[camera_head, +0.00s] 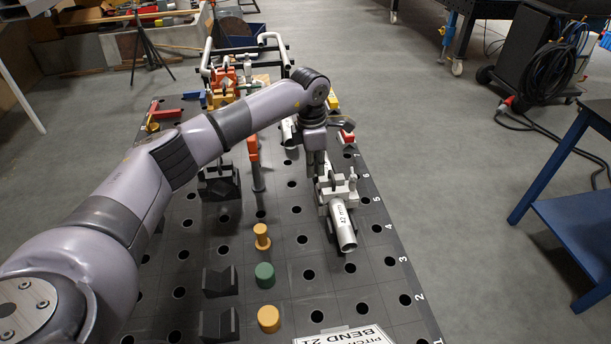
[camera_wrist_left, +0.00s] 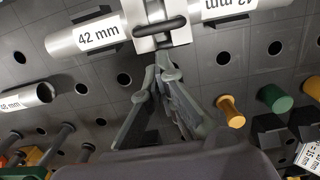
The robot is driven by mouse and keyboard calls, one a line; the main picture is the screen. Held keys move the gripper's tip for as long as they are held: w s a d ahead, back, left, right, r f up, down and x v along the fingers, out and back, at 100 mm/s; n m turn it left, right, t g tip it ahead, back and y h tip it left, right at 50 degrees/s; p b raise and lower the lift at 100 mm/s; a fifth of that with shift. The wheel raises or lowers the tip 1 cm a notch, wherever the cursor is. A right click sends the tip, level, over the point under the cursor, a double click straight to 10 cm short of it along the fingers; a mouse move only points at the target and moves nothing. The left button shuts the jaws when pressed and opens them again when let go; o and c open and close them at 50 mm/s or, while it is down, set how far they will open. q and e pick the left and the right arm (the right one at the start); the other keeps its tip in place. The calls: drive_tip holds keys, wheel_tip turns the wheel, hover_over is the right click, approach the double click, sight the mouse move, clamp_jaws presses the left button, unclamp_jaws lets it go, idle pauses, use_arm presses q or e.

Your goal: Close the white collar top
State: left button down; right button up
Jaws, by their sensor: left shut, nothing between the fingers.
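The white collar (camera_head: 338,194) sits around a silver pipe (camera_head: 344,236) labelled 42 mm, near the right side of the dark perforated table (camera_head: 330,290). Small white uprights stand on the collar's top. In the left wrist view the collar (camera_wrist_left: 180,35) is at the top centre, with a dark bar across it and the pipe (camera_wrist_left: 75,40) running out on both sides. I cannot tell how far its top is open. My left gripper (camera_head: 319,172) points down beside the collar. Its fingertips (camera_wrist_left: 167,72) are together, empty, at the collar's edge. My right gripper is not in view.
A yellow peg (camera_head: 262,238), a green cylinder (camera_head: 265,275), a yellow cylinder (camera_head: 268,319) and dark V-blocks (camera_head: 220,282) stand left of the pipe. A blue stand (camera_head: 578,205) is off to the right.

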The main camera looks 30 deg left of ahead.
sight(330, 174)
use_arm(q)
drive_tip(key=shift+w+d+f+b, duration=0.15)
drive_tip(key=shift+w+d+b, duration=0.8)
drive_tip(key=shift+d, duration=0.2)
drive_tip(key=shift+d+b, duration=0.25)
drive_tip(key=shift+b, duration=0.05)
drive_tip(key=shift+w, duration=0.1)
drive_tip(key=shift+d+f, duration=0.1)
drive_tip(key=shift+r, duration=0.55)
wheel_tip(330, 174, up, 11)
drive_tip(key=shift+s+a, duration=0.3)
drive_tip(key=shift+a, duration=0.1)
